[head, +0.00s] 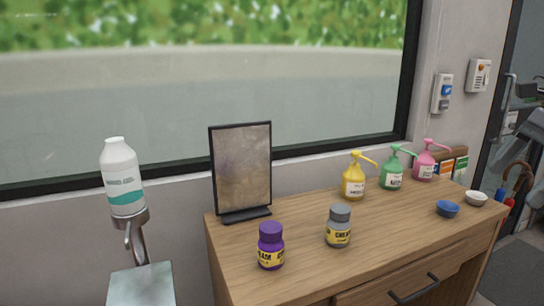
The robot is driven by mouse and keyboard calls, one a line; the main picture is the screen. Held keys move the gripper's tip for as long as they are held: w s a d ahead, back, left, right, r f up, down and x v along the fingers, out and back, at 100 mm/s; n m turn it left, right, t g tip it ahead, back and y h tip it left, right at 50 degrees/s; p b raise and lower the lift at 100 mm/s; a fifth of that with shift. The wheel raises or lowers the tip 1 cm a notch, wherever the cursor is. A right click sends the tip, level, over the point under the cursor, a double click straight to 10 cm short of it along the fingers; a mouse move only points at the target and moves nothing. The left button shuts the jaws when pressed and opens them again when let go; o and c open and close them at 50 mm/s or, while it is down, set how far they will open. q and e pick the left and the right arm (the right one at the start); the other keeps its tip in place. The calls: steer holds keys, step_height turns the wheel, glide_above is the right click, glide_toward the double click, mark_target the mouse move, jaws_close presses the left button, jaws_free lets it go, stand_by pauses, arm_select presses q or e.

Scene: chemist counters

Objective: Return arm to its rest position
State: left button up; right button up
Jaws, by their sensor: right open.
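My right gripper (526,90) shows at the far right edge, in front of the dark door and cut off by the frame. It is open, and I see nothing held in it. It is apart from the wooden counter and the things on it. My left gripper is not in view.
The wooden counter (385,240) bears a purple jar (271,247), a grey jar (339,227), a framed panel (242,168), yellow (354,182), green (392,173) and pink (424,165) pump bottles, and blue (447,209) and white (476,198) bowls. A white bottle (121,180) stands left.

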steer(key=w+a+f+m+t+y, duration=0.1)
steer(key=a+f+m+t+y, duration=0.1)
steer(key=a+f+m+y, duration=0.6)
steer(key=w+a+f+m+t+y, duration=0.1)
steer(key=a+f+m+t+y, duration=0.3)
steer(key=a+f, duration=0.75)
steer(key=s+d+f+m+t+h, duration=0.1)
steer(key=s+d+f+m+h, duration=0.6)
steer(key=s+f+m, duration=0.5)
steer(key=s+d+f+m+t+h, duration=0.1)
steer(key=s+d+f+m+h, duration=0.65)
steer(key=f+m, duration=0.75)
steer(key=s+a+m, duration=0.1)
steer(key=a+m, duration=0.4)
steer(key=a, duration=0.3)
steer(key=s+a+m, duration=0.2)
steer(key=a+m, duration=0.4)
steer(key=a, duration=0.2)
steer(key=shift+s+a+t+p, duration=0.3)
steer(key=shift+p, duration=0.1)
